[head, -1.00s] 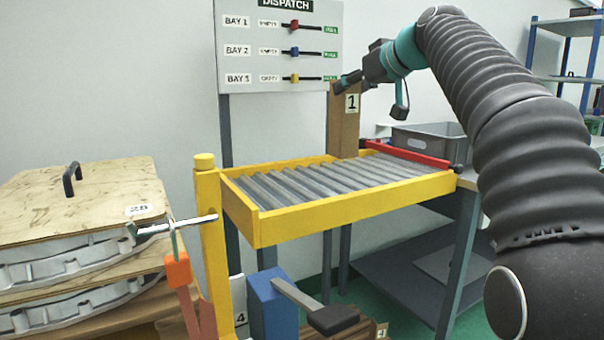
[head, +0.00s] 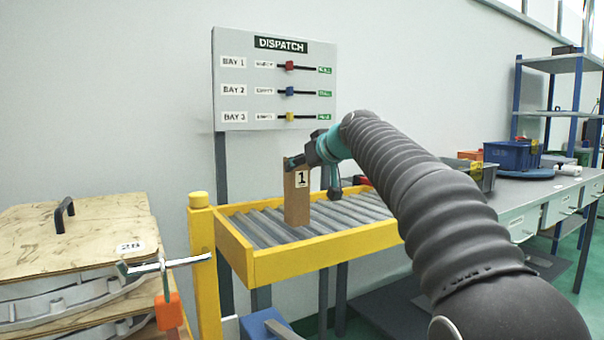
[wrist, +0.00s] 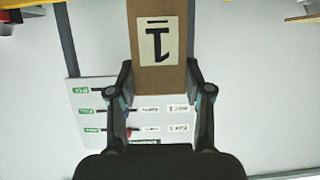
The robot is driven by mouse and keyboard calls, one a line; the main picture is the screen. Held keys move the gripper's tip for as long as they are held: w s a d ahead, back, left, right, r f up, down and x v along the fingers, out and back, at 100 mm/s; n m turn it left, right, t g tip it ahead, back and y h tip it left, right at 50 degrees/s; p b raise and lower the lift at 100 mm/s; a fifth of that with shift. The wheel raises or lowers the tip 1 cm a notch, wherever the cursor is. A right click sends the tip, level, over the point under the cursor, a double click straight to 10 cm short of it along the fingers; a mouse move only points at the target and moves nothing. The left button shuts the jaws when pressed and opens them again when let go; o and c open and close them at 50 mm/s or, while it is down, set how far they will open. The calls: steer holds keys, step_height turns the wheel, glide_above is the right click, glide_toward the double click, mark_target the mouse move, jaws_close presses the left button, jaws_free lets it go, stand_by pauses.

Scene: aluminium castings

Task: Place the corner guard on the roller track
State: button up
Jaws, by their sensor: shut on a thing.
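The corner guard (head: 297,207) is a tall brown cardboard piece with a white label "1". It stands upright in the head view, its lower end seen against the rollers. I cannot tell whether it touches them. My gripper (head: 294,162) is shut on its upper part. In the wrist view the corner guard (wrist: 158,78) sits between both fingers of my gripper (wrist: 160,88). The roller track (head: 330,250) has a yellow frame and grey rollers. Part of its right side is hidden behind my arm.
A yellow post (head: 200,240) stands at the track's left end. A dispatch board (head: 240,78) is behind. Castings with plywood sheets (head: 90,235) are stacked at left. A bench (head: 535,190) with a blue bin (head: 512,155) is at right. The visible rollers beside the guard are clear.

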steer(key=shift+f, duration=0.65)
steer(key=shift+f, duration=0.2)
steer(key=o, duration=1.4)
steer(key=shift+r, duration=0.1)
steer(key=shift+c, duration=0.2)
steer(key=shift+r, duration=0.2)
steer(key=b+v, duration=0.1)
steer(key=v, duration=1.1)
steer(key=shift+b, duration=0.35)
